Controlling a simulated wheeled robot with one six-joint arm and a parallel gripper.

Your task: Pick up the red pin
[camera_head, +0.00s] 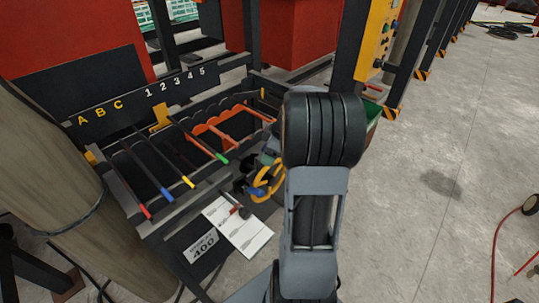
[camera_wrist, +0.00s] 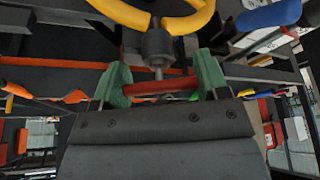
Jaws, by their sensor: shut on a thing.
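The red pin (camera_wrist: 160,87) shows in the wrist view as a short red bar lying crosswise between the two green fingers of my gripper (camera_wrist: 162,82). The fingers are shut on it, one at each end. A grey hub with a short stub hangs just above the pin in the wrist view; I cannot tell whether they touch. In the head view my arm hides the pin and most of my gripper.
A yellow ring (camera_head: 268,181) is close by, and its curve fills the top of the wrist view (camera_wrist: 150,14). A rack with colour-tipped bars (camera_head: 180,150) stands left, with a white sheet (camera_head: 238,228) in front. The floor (camera_head: 445,130) at right is mostly clear.

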